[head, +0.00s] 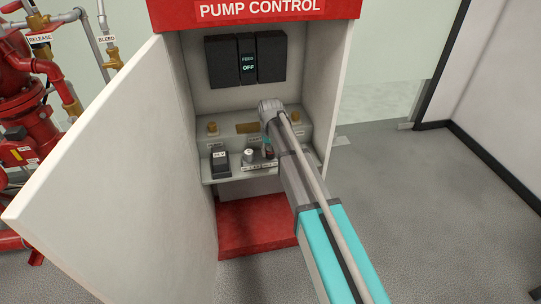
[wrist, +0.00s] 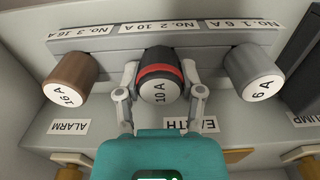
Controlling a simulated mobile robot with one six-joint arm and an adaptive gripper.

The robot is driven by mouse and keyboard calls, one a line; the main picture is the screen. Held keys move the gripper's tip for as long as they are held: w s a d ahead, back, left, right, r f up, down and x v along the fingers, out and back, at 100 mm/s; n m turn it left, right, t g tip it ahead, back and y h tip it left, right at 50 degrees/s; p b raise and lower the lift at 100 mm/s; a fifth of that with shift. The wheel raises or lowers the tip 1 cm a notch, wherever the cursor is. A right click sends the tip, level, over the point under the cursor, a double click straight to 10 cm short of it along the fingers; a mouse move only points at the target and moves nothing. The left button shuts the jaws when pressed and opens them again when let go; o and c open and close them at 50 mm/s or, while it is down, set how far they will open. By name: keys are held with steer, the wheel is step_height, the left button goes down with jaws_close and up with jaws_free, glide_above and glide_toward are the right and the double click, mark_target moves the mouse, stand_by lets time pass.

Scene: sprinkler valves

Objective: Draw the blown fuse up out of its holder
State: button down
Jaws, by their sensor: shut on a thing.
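The fuse marked 10 A (wrist: 160,88), dark with a red band and a pale end face, is in the middle of the wrist view. It sits at the No. 2 10 A place on the grey holder strip (wrist: 110,61). My gripper (wrist: 160,80) is shut on it, one finger on each side. The fuse stands at the strip; I cannot tell whether it is fully seated. In the head view my gripper (head: 267,150) is inside the cabinet, and my arm hides most of this fuse.
A brown 16 A fuse (wrist: 70,80) and a pale 6 A fuse (wrist: 252,74) stand close on either side. A black block (head: 220,162) and brass fittings (head: 212,128) share the cabinet shelf. The open cabinet door (head: 120,150) stands at left. The panel display (head: 248,62) reads FEED OFF.

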steer(key=shift+r+p, duration=1.1)
steer(key=shift+p, duration=0.05)
stand_by(0.6)
steer(key=shift+r+p, duration=3.05)
steer(key=shift+r, duration=0.05)
